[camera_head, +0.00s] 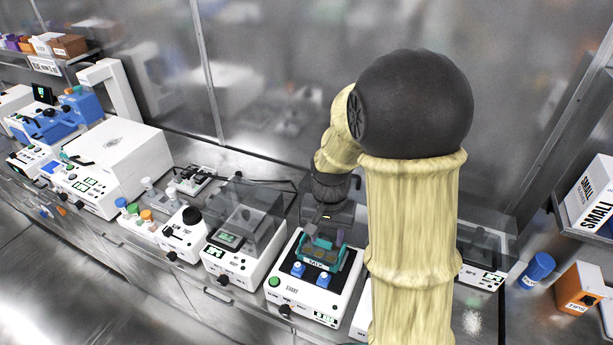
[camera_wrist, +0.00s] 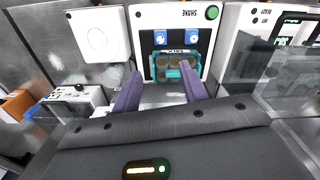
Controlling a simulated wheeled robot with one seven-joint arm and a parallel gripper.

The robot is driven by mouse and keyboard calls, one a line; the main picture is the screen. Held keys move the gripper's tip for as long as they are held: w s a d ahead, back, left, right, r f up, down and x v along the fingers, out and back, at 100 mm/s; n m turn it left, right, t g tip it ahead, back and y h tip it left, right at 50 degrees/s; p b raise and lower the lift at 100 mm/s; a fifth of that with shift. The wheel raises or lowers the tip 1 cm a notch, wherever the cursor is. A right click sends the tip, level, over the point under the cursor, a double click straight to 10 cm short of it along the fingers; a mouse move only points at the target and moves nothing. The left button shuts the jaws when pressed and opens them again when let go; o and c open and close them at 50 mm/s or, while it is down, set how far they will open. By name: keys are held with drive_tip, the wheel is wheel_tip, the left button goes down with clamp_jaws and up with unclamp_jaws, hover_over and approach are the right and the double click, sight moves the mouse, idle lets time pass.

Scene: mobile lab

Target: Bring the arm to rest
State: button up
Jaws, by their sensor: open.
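My arm comes down in the head view, with cream ribbed sleeves and a dark joint, and partly hides the bench. My gripper (camera_head: 326,230) is at its end, above the white shaker (camera_head: 312,300). In the wrist view my gripper (camera_wrist: 159,72) shows two purple fingers spread apart with nothing held between them. A teal rack (camera_head: 318,262) sits on the shaker's dark platform, close below the fingers. It also shows in the wrist view (camera_wrist: 160,72), where the right finger overlaps it. I cannot tell the exact gap between fingers and rack.
A device with a clear cover (camera_head: 238,225) stands left of the shaker. Further left are coloured-cap bottles (camera_head: 133,212) and a large white instrument (camera_head: 115,165). Right of my arm are a blue cup (camera_head: 537,268) and an orange box (camera_head: 580,288). A glass-like wall stands behind the bench.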

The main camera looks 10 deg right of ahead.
drive_tip(key=s+r+n+t, duration=0.2)
drive_tip(key=s+n, duration=0.3)
drive_tip(key=s, duration=0.3)
drive_tip(key=shift+d+r+t, duration=0.15)
drive_tip(key=shift+r+t, duration=0.15)
drive_tip(key=shift+r, duration=0.2)
drive_tip(key=shift+s, duration=0.15)
drive_tip(key=shift+c, duration=0.7)
drive_tip(key=shift+s, duration=0.1)
